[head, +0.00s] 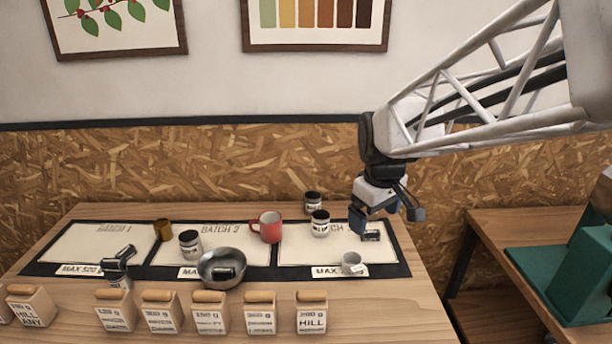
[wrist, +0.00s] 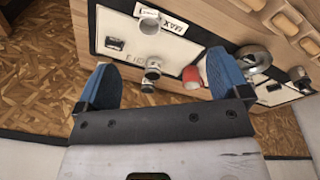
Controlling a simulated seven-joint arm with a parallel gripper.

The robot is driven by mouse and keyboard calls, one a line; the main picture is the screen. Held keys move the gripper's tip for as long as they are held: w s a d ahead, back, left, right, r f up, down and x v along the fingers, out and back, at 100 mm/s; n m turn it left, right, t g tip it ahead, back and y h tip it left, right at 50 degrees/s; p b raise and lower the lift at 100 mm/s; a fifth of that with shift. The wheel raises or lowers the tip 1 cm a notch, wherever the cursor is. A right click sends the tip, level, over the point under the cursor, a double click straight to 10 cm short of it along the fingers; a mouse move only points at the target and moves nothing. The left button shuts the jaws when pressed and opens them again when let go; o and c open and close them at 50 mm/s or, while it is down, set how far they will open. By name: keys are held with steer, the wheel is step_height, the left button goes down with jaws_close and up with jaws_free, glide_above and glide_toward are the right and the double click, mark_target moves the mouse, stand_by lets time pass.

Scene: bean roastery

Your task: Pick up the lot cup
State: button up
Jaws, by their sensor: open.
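Two small cups could be the lot cup, and I cannot tell which. A pale grey cup (head: 352,263) with a white tag stands at the front of the right-hand mat section; it also shows near the top of the wrist view (wrist: 149,15). A small brass-brown cup (head: 163,230) stands at the back, between the left and middle sections. A red mug (head: 267,228) stands between the middle and right sections. My gripper (head: 386,215) is open and empty, above the back right of the mat. Its blue fingers (wrist: 160,80) show apart in the wrist view.
A metal bowl (head: 221,282) holds a dark item. Lidded jars (head: 320,223) stand near the red mug, and one (head: 190,244) is in the middle section. A small dark item (head: 371,236) lies below my gripper. Several labelled boxes (head: 311,315) line the front. A green bin stands right.

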steer(key=w+a+f+n, duration=0.2)
steer(key=w+f, duration=0.1)
steer(key=w, duration=0.4)
steer(key=w+a+f+n, duration=0.1)
steer(key=w+f+n, duration=0.15)
steer(key=w, duration=0.55)
steer(key=n+g, duration=0.2)
steer(key=n, duration=0.4)
glide_above(321, 221)
steer(key=w, duration=0.3)
step_height(321, 221, down, 11)
steer(key=shift+f, duration=0.1)
steer(key=shift+f, duration=1.25)
steer(key=shift+f, duration=2.6)
